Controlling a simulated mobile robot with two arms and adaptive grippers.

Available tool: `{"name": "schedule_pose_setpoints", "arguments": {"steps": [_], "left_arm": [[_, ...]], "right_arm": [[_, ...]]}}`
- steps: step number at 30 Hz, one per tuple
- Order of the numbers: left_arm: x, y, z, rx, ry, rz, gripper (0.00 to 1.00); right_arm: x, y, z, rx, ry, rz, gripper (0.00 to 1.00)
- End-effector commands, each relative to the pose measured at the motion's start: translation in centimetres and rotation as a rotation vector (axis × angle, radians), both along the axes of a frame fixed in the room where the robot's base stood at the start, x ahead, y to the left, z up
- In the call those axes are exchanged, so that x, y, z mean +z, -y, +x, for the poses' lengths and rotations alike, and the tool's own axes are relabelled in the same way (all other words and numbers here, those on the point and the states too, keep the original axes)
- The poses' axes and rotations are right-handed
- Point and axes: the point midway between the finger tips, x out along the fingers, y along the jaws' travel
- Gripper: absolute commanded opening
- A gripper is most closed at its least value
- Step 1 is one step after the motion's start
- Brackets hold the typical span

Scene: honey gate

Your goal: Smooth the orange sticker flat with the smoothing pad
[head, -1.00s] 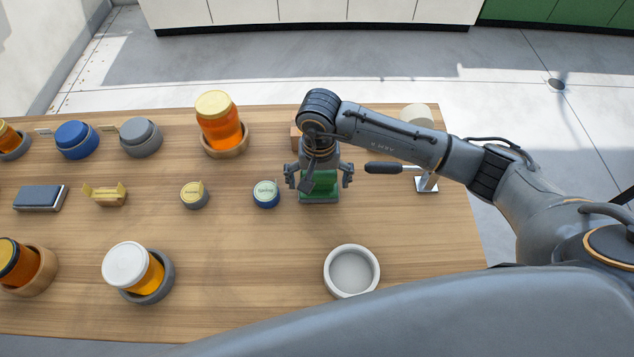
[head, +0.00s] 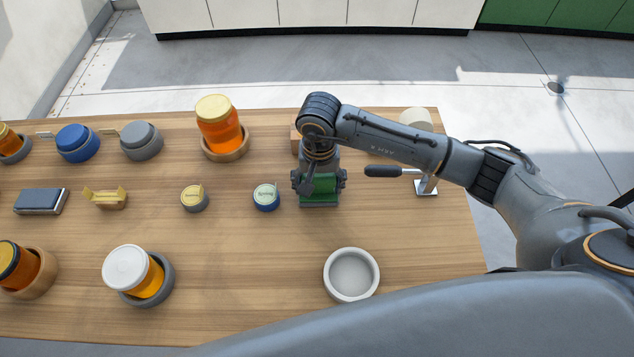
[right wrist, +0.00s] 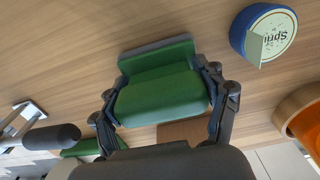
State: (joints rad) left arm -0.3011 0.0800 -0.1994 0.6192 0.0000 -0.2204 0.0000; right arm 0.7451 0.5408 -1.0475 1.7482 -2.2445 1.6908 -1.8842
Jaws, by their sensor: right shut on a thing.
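My right gripper (head: 319,188) points down at the right of the table, its fingers shut on the sides of a green block (head: 319,198), which I take for the smoothing pad. In the right wrist view the fingers (right wrist: 165,105) grip the green block (right wrist: 160,92), which has a rounded upper part and a grey edge below. I cannot make out an orange sticker for certain. A small grey tin with a yellow label (head: 194,197) and a small blue tin with a pale green label (head: 266,196) stand left of the gripper. My left gripper is not in view.
Honey jars stand in holders, one gold-lidded (head: 218,122), one white-lidded (head: 130,268). A white bowl (head: 351,275) stands in front. A dark-handled tool (head: 385,171) lies right of the gripper. The front middle is clear.

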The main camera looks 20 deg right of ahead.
Motion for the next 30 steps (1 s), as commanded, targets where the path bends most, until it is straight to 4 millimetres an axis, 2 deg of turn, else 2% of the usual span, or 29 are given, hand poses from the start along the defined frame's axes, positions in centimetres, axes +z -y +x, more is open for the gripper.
{"name": "schedule_pose_setpoints", "arguments": {"steps": [21, 30], "left_arm": [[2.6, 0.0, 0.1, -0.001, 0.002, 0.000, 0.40], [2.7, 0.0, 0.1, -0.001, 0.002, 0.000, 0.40]], "right_arm": [[6.0, 0.0, -0.1, 0.002, -0.002, -0.001, 0.28], [6.5, 0.0, -0.1, 0.002, -0.003, -0.002, 0.28]]}}
